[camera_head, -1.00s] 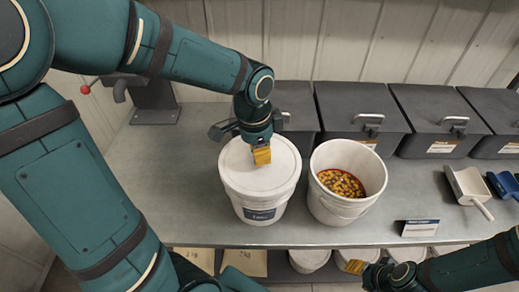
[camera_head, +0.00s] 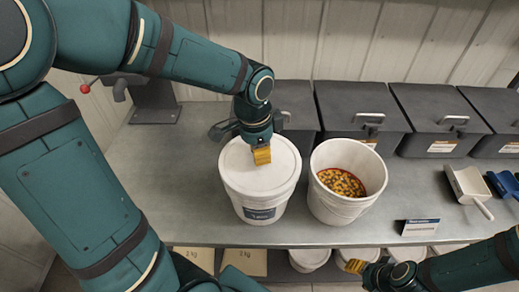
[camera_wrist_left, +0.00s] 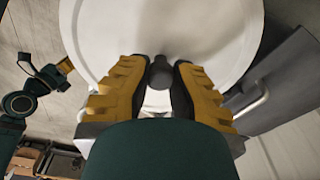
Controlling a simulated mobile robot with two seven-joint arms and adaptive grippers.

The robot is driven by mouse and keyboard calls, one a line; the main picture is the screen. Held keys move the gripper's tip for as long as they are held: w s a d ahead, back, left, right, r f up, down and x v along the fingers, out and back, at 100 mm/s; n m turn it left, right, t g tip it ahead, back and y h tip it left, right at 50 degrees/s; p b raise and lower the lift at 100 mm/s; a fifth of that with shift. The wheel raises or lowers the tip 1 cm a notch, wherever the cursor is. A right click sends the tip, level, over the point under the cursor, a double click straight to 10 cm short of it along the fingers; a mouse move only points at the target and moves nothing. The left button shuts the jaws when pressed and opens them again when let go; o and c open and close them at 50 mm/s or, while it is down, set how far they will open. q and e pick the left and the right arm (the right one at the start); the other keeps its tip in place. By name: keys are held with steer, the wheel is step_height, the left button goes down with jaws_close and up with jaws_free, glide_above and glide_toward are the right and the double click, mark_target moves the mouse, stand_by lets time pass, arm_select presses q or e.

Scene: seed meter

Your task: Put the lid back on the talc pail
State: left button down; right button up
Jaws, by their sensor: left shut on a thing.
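The talc pail (camera_head: 258,211) is a white pail with a dark label, standing upright on the grey bench. Its white lid (camera_head: 245,180) lies over the pail's mouth and looks level; whether it is fully seated I cannot tell. My left gripper (camera_head: 262,156) points down over the lid's middle. In the left wrist view, its yellow, dark-padded fingers (camera_wrist_left: 160,82) are shut on the small dark knob of the lid (camera_wrist_left: 160,70). My right gripper (camera_head: 357,266) is low at the bench's front edge, far from the pail, its jaws too small to read.
An open white bucket (camera_head: 334,206) of colourful seeds stands close to the pail's right. Dark bins (camera_head: 360,112) line the back. A white scoop (camera_head: 467,185), a blue scoop (camera_head: 505,184) and a small sign (camera_head: 420,227) are at the right.

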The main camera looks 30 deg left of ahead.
arm_select(q)
steer(key=shift+c, duration=1.8)
jaws_free()
steer(key=shift+r, duration=0.1)
steer(key=shift+r+p, duration=2.95)
steer(key=shift+r, duration=0.5)
jaws_close()
